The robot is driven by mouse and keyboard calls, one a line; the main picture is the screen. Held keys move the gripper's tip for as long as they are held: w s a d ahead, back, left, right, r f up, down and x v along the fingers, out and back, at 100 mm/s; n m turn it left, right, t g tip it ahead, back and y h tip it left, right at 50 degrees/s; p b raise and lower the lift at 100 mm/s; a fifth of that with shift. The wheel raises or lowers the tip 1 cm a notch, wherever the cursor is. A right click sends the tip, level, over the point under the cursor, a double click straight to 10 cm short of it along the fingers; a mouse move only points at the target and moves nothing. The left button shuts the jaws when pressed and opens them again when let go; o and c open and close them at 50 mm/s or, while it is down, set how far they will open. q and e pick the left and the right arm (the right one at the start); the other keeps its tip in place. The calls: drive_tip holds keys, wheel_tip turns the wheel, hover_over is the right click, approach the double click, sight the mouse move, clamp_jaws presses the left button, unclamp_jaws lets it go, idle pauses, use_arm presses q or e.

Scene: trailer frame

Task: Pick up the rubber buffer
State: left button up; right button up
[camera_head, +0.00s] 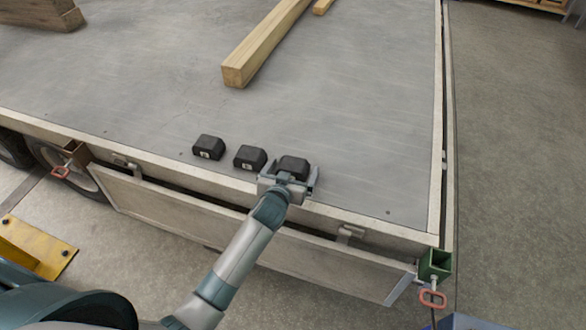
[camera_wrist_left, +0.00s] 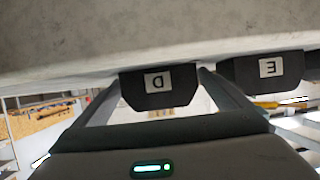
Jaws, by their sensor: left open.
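Three black rubber buffers stand in a row on the trailer bed near its front edge. The right one (camera_head: 293,166) sits between the fingers of my left gripper (camera_head: 289,173). In the left wrist view, which is upside down, this buffer (camera_wrist_left: 159,98) bears a white label D, and my open left gripper (camera_wrist_left: 160,77) has a finger on either side of it. Whether the fingers touch it, I cannot tell. The middle buffer (camera_head: 250,157) is just left of the gripper; it shows in the left wrist view (camera_wrist_left: 262,82) with label E. The left buffer (camera_head: 208,147) stands farther off. My right gripper is out of view.
The grey trailer bed (camera_head: 350,125) is clear around the row. A long wooden beam (camera_head: 262,45) lies farther back. A lowered side board (camera_head: 200,213) hangs along the near edge. A green bracket with a red handle (camera_head: 434,264) is at the near right corner.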

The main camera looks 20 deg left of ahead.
sight(295, 165)
use_arm(q)
drive_tip(key=c, duration=1.3)
drive_tip(key=shift+c, duration=0.2)
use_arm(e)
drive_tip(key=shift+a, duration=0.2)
use_arm(q)
drive_tip(key=shift+r, duration=0.15)
drive_tip(key=shift+r, duration=0.5)
drive_tip(key=r, duration=0.3)
drive_tip(key=shift+s+d+r, duration=0.15)
drive_tip(key=shift+s+d, duration=0.1)
drive_tip(key=shift+d, duration=0.15)
drive_tip(key=s+d+r+b, duration=0.1)
drive_tip(key=s+d+r, duration=0.5)
drive_tip(key=d, duration=0.2)
drive_tip(key=shift+s+d+r, duration=0.15)
drive_tip(key=shift+s+r, duration=0.1)
drive_tip(key=shift+s, duration=0.15)
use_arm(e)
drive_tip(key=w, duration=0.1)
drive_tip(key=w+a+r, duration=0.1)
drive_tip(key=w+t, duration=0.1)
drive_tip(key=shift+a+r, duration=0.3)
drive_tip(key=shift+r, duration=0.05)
